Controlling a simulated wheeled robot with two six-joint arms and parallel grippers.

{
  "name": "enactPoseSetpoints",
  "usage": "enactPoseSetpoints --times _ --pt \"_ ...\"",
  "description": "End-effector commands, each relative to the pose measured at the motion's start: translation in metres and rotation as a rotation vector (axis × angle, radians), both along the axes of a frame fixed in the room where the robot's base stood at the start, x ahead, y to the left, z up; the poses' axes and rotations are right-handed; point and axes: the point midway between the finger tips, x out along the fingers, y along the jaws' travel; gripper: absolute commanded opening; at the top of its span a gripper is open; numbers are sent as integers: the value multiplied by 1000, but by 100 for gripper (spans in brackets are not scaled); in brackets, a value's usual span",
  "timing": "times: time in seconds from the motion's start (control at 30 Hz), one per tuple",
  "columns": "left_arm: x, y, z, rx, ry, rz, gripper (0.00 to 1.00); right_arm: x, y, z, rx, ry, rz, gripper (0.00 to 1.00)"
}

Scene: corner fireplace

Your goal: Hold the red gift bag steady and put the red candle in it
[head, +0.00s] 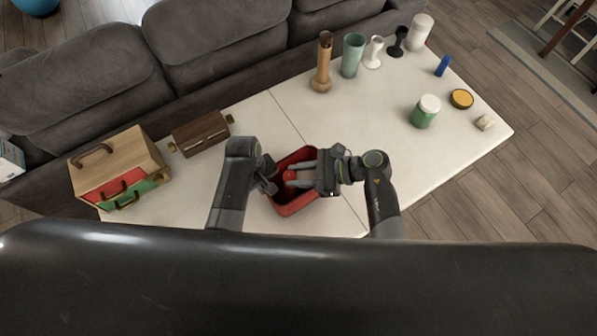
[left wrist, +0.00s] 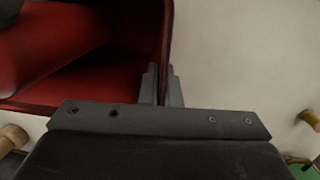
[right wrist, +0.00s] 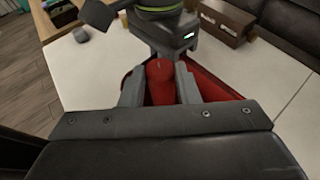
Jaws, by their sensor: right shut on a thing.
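The red gift bag (head: 292,208) stands open on the white table, in front of me. My left gripper (left wrist: 162,88) has its fingers on either side of the bag's wall, closed on it at the left side in the head view. My right gripper (right wrist: 160,85) is shut on the red candle (right wrist: 160,70), which shows between its fingers. In the head view the candle's red end (head: 290,175) is over the bag's opening; how deep it sits is unclear. The left wrist view looks into the bag (left wrist: 115,85), where a red cylinder, apparently the candle (left wrist: 50,45), shows.
A wooden box (head: 120,160) with red and green parts and a small brown chest (head: 200,134) stand on the left. A green jar (head: 425,112), an orange-lidded tin (head: 461,99), vases and candle holders stand at the right and back. A grey sofa (head: 210,55) borders the far edge.

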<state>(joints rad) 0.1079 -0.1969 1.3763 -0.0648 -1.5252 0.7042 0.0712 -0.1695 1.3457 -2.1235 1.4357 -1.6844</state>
Motion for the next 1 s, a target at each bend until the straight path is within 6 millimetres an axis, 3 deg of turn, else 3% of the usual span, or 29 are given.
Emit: enactPoseSetpoints --times 1.0 --pt "0 0 0 -1 -1 0 0 0 0 -20 0 0 1 5"
